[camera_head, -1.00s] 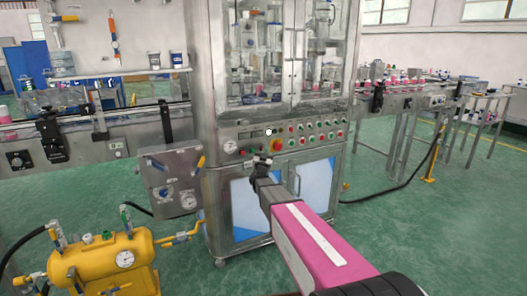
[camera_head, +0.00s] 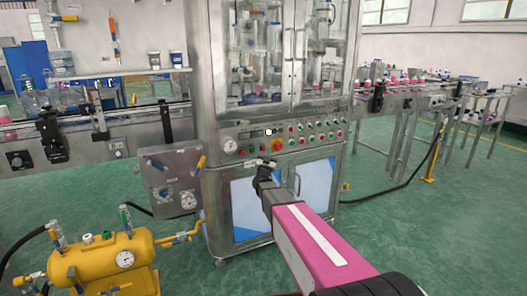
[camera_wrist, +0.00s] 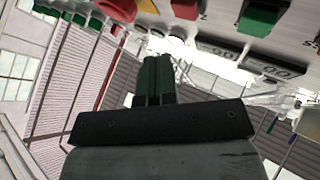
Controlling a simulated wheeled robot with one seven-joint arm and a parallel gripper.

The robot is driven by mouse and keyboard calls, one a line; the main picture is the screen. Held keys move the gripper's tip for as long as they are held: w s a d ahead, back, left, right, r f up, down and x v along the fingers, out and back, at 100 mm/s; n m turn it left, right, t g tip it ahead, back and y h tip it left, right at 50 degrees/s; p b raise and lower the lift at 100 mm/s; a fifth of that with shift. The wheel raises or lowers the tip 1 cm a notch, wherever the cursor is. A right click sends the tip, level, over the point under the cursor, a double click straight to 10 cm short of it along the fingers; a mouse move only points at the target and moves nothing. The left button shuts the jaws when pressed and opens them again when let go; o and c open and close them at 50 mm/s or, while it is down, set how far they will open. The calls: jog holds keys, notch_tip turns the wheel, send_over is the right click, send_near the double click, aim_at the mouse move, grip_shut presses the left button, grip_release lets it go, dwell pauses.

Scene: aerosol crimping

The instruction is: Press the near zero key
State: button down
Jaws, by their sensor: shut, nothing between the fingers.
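The steel machine's control panel (camera_head: 308,133) carries rows of small red and green buttons, a round gauge and a dark display strip. A small white round spot (camera_head: 268,132) shows on that strip. In the wrist view, two dark counter-like boxes (camera_wrist: 272,67) with pale markings lie beyond the fingers, near a white round part (camera_wrist: 176,44). I cannot tell which small part is the near zero key. My gripper (camera_head: 261,163) is just below the panel in the head view. Its fingers (camera_wrist: 153,60) are together and empty in the wrist view, with no visible contact.
A red dome button (camera_wrist: 117,8) and a green button (camera_wrist: 262,16) show at the wrist view's top. A grey box (camera_head: 172,180) with a yellow handle stands left of the cabinet. A yellow tank (camera_head: 105,262) is at lower left. Green floor (camera_head: 430,235) is free at right.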

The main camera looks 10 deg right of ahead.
jog(key=s, duration=0.1)
jog(key=s+d, duration=0.1)
jog(key=shift+s, duration=0.4)
jog(key=shift+a, duration=0.1)
jog(key=s+a+f+n+g+y, duration=0.2)
jog(key=s+f+n+g+y, duration=0.1)
jog(key=s+f+g+y, duration=0.3)
jog(key=s+a+f+n+g+y, duration=0.1)
jog(key=s+f+n+g+y, duration=0.3)
jog(key=f, duration=0.5)
jog(key=s+d+f+g, duration=0.1)
jog(key=s+g, duration=0.3)
jog(key=s, duration=0.4)
jog(key=s+d+f+g+h, duration=0.1)
jog(key=s+f+g, duration=0.2)
jog(key=s, duration=0.5)
jog(key=s+d+f+g+h, duration=0.1)
jog(key=s+f+g, duration=0.1)
jog(key=s+g, duration=0.3)
jog(key=s, duration=0.4)
jog(key=shift+f, duration=0.2)
